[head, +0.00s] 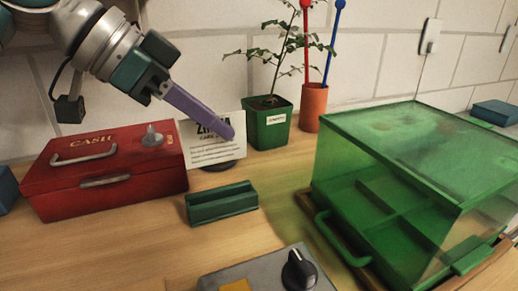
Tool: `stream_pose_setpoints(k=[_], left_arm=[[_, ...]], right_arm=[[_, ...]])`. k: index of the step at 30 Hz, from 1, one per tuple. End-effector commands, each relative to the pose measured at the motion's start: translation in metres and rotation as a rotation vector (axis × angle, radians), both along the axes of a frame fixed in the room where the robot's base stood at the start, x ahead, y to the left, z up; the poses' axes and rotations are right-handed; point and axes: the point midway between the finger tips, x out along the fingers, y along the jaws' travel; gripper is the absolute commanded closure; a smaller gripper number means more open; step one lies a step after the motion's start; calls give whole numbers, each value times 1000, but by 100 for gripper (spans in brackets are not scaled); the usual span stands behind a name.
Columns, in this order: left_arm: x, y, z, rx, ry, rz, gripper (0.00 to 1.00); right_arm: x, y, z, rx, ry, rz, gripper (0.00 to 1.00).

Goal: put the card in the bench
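The white card (213,151) with black print stands upright behind the red cash box's right end, above a small dark base. My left gripper (228,134) comes down from the upper left, its purple finger overlapping the card's upper part. Only one finger shows clearly, so I cannot tell whether it is open or whether it touches the card. A small green block with a long slot (222,204) sits on the wooden surface in front of the card; its slot looks empty. Nothing is labelled as the bench; the wooden worktop (130,245) is the surface below. My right gripper is out of view.
A red cash box (105,168) stands left. A potted plant (268,128) and a terracotta pot (313,108) with red and blue sticks stand behind. A green transparent case (400,180) fills the right. A grey box with a black knob (298,270) is in front.

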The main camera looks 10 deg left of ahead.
Motion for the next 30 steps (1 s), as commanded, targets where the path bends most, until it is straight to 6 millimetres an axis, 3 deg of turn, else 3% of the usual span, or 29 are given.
stream_pose_setpoints(k=[3,8,15,29,30], left_arm=[[-1,0,-25,0,3,1,100],[0,0,-38,-1,1,0,100],[0,0,-74,-2,2,1,100],[0,0,-83,0,-1,1,100],[0,0,-81,0,-1,1,92]], right_arm=[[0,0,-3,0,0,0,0],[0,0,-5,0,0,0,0],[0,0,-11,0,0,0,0],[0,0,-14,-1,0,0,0],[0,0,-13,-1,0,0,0]])
